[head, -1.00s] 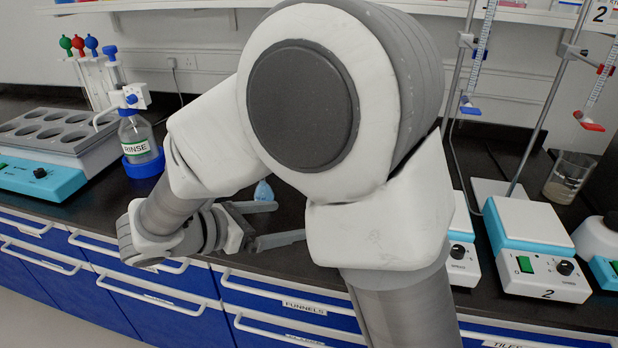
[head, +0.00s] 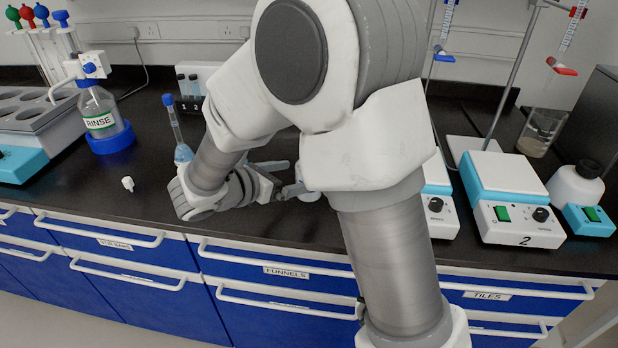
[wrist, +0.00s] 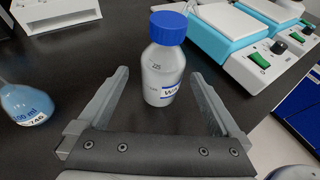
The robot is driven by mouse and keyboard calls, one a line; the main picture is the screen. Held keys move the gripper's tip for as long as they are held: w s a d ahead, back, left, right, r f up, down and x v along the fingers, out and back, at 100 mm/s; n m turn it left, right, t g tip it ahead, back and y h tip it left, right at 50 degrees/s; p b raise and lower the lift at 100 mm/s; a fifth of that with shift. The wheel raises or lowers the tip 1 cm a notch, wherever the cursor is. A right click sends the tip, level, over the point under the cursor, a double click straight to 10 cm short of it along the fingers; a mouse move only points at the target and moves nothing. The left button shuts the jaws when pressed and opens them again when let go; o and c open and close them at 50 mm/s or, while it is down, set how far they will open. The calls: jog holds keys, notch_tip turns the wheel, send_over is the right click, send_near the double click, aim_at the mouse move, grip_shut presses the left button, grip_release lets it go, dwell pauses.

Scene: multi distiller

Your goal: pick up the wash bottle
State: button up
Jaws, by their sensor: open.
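A clear bottle (wrist: 162,82) with a blue screw cap and a label whose visible letters begin "WA" stands upright on the dark bench in the wrist view. I take it as the wash bottle; the rest of its label is turned away. My gripper (wrist: 160,76) is open, its fingers pointing towards the bottle, one on each side in the picture. No contact shows. In the head view my gripper (head: 291,178) is low over the bench, and my arm hides nearly all of the bottle.
A flask with blue liquid (wrist: 28,103) stands left of my gripper. Hotplate stirrers (head: 513,195) stand right, with a white black-capped bottle (head: 575,186) beyond. A RINSE bottle (head: 101,115) in a blue ring and a small white piece (head: 128,183) are at left. The bench front edge is close.

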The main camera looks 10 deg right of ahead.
jog(key=x, duration=0.2)
jog(key=b+x, duration=0.1)
jog(key=x, duration=0.1)
jog(key=shift+s+f, duration=0.2)
jog(key=shift+f, duration=0.1)
jog(key=shift+w+d, duration=0.2)
jog(key=shift+d, duration=0.05)
jog(key=c, duration=0.9)
